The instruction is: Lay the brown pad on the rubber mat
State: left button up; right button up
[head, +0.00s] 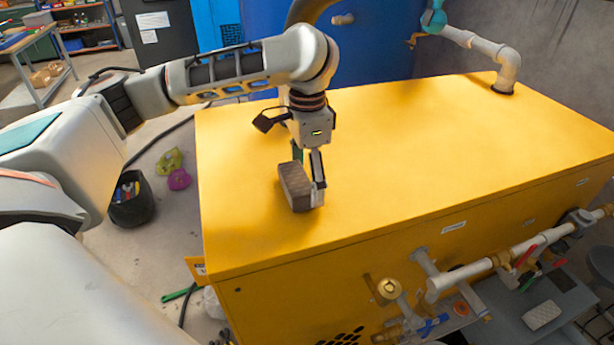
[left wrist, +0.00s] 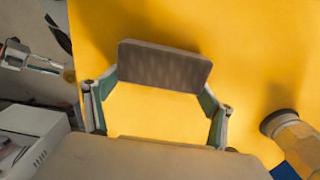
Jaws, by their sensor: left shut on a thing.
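The brown pad (head: 294,187) is a ribbed block held on edge by my left gripper (head: 315,180), over the near left part of the yellow cabinet top (head: 420,150). In the left wrist view the brown pad (left wrist: 165,66) spans between the two fingertips of the left gripper (left wrist: 160,88). I cannot tell whether its lower edge touches the yellow surface. No rubber mat can be made out for certain; a grey flat surface (head: 500,318) shows low at the right, with a light grey block (head: 541,315) on it. My right gripper is not in view.
White pipework with valves (head: 490,265) runs along the cabinet's front. A white pipe (head: 508,70) rises from its far right corner. A black bucket (head: 131,200) and yellow and magenta cloths (head: 170,162) are on the floor at left. Most of the yellow top is clear.

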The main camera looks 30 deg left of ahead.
pick_arm(q)
jog(key=shift+f, duration=0.1)
jog(key=o, duration=1)
jog(key=shift+c, duration=0.2)
jog(key=shift+o, duration=1)
